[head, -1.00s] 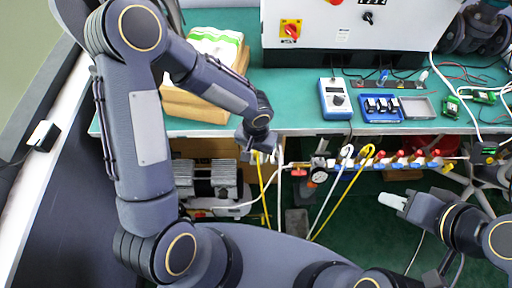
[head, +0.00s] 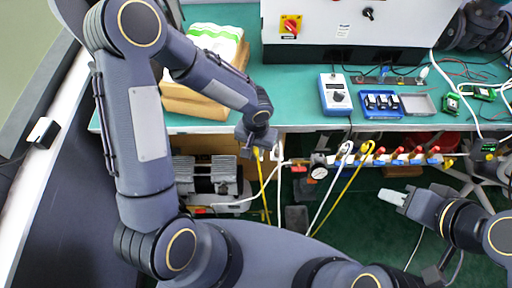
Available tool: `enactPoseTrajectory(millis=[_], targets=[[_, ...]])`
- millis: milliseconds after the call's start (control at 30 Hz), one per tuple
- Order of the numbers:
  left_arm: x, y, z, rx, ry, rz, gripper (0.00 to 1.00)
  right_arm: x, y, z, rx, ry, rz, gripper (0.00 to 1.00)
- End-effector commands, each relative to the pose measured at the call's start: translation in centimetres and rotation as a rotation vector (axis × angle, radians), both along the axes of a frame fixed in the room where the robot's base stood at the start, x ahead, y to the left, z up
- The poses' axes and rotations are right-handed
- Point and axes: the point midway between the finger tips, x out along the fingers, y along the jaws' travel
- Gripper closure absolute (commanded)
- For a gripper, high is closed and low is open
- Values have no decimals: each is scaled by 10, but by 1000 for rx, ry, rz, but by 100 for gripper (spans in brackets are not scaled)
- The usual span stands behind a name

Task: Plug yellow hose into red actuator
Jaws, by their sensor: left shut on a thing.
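My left gripper (head: 257,150) is at the front edge of the bench, pointing down and shut on the end of a yellow hose (head: 265,195). The hose hangs below it toward the floor. Another yellow length (head: 342,198) runs down from a yellow fitting (head: 366,147) at the row of valves. Red parts show under the bench edge at the right (head: 403,169), partly hidden; I cannot tell which is the red actuator. My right gripper (head: 391,197) is low at the right, away from the hoses, with pale fingers; its opening is unclear.
A valve manifold (head: 400,160) with red handles and a pressure gauge (head: 319,173) runs below the bench edge. White hoses (head: 328,200) hang beside the yellow ones. A compressor (head: 213,177) stands below at left. A meter (head: 335,95) and blue tray (head: 381,107) lie on the bench.

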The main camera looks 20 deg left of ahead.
Motion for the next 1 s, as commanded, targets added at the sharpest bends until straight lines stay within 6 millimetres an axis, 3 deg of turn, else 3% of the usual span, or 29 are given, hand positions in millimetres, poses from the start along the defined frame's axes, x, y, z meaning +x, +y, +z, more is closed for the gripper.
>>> enactPoseTrajectory(millis=[1000], targets=[[0, 0, 15, 0, -1, 0, 100, 0, 0, 9, 0, 0, 0, 64]])
